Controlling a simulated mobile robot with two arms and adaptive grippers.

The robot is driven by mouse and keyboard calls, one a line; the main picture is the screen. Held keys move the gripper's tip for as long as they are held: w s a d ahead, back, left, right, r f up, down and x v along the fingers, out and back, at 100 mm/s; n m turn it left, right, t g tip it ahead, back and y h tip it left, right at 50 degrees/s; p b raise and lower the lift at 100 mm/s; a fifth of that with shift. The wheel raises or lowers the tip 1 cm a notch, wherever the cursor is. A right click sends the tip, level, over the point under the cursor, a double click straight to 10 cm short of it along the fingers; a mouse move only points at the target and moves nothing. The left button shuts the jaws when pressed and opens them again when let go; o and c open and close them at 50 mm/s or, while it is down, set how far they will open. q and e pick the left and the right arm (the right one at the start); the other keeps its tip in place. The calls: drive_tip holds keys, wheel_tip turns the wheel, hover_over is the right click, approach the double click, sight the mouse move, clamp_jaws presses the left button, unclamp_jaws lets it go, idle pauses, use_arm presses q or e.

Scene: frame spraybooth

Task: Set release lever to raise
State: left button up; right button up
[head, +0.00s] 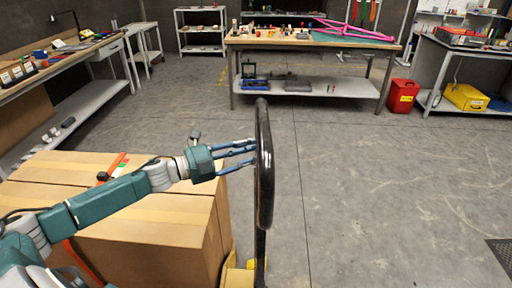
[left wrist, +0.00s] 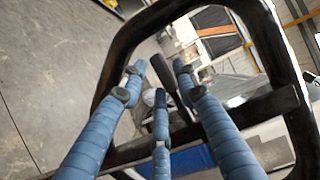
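A black looped handle (head: 265,165) stands upright on a dark shaft, seen nearly edge-on in the head view. My left gripper (head: 252,153) reaches it from the left, its blue fingers stretched out at the loop. In the left wrist view the loop frame (left wrist: 268,45) surrounds my left gripper (left wrist: 160,70), whose fingers are spread apart. A short dark lever (left wrist: 163,76) shows between the fingertips, above a dark crossbar (left wrist: 262,106). I cannot tell whether a finger touches it. The head view hides the lever. My right gripper is not in view.
Large cardboard boxes (head: 150,240) stand left of the handle, under my left arm. A workbench with a pink frame (head: 350,32) is at the back, with a red bin (head: 402,96) beside it. The floor to the right is mostly clear.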

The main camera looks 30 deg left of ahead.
use_arm(q)
drive_tip(key=shift+w+d, duration=0.4)
drive_tip(key=shift+w, duration=0.05)
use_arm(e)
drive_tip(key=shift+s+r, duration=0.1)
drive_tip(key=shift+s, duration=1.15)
use_arm(q)
drive_tip(key=shift+c, duration=0.5)
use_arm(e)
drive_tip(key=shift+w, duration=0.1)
